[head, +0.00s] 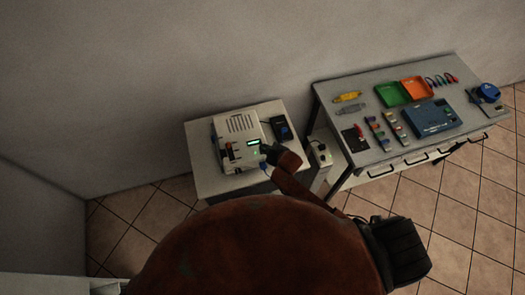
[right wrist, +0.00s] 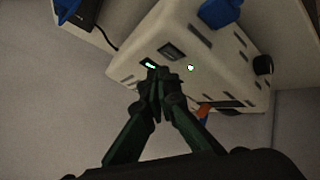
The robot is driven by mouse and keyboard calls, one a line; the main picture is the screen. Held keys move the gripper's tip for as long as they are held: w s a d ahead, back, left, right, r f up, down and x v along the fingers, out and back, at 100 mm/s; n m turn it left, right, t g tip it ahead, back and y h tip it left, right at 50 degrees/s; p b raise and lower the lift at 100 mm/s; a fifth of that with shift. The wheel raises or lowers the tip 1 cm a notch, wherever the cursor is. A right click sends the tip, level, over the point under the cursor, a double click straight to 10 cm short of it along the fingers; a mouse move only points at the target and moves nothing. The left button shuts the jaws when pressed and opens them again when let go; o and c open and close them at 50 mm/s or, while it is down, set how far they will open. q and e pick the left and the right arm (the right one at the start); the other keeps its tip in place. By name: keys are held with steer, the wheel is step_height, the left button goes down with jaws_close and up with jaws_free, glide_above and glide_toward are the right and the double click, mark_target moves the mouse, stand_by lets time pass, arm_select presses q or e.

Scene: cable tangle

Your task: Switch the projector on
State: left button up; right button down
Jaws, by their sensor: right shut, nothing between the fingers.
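The white boxy device that looks like the projector (head: 238,124) stands on a small white table, with a vent on its top and a green-lit panel. In the right wrist view its white case (right wrist: 205,45) fills the upper middle, with a small green light, a dark slot and a small bright spot on the face near me. My right gripper (head: 266,150) is at the device's right side. In the wrist view its closed, empty fingertips (right wrist: 158,74) are right at that face, beside the green light; whether they touch is unclear. My left gripper is out of view.
A dark box (head: 282,128) lies right of the device. A power strip (head: 320,153) sits between the tables. The larger table (head: 335,95) at right holds green and orange trays, a blue case (head: 432,118) and small parts. A blue piece (right wrist: 220,12) shows beside the device.

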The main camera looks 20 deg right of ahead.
step_height(320, 180, up, 5)
steer(key=p, duration=0.4)
steer(key=shift+d+f, duration=0.1)
steer(key=shift+d, duration=0.05)
steer(key=shift+f, duration=0.1)
stand_by(0.4)
